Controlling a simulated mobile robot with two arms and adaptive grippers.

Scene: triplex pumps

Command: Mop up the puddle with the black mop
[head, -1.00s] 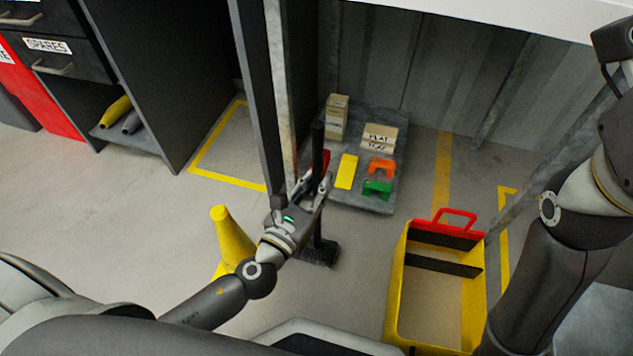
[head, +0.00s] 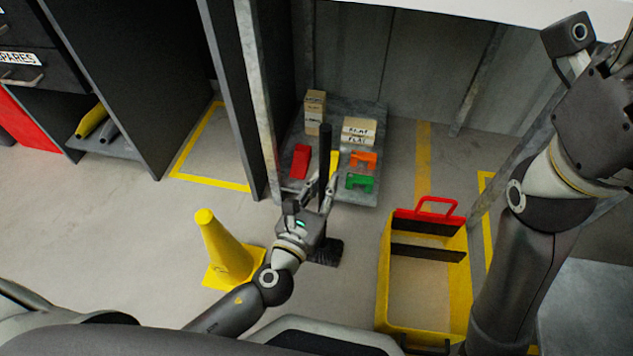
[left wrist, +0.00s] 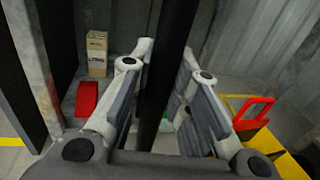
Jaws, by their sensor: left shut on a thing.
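The black mop stands nearly upright, its dark handle (head: 325,150) rising from a flat black head (head: 328,254) at the floor. My left gripper (head: 327,190) is shut around the handle above the head. In the left wrist view the handle (left wrist: 168,60) runs between the fingers of this gripper (left wrist: 165,75). No puddle can be made out on the floor that shows. My right gripper's dark body (head: 598,110) is at the upper right; its fingers do not show.
A yellow cone (head: 225,252) stands left of the mop. A yellow open carrier (head: 383,285) with a red handle is to the right. Behind is a grey pallet (head: 365,198) with boxes and coloured blocks. A grey post (head: 257,110) stands behind left. Floor between cone and cabinet is clear.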

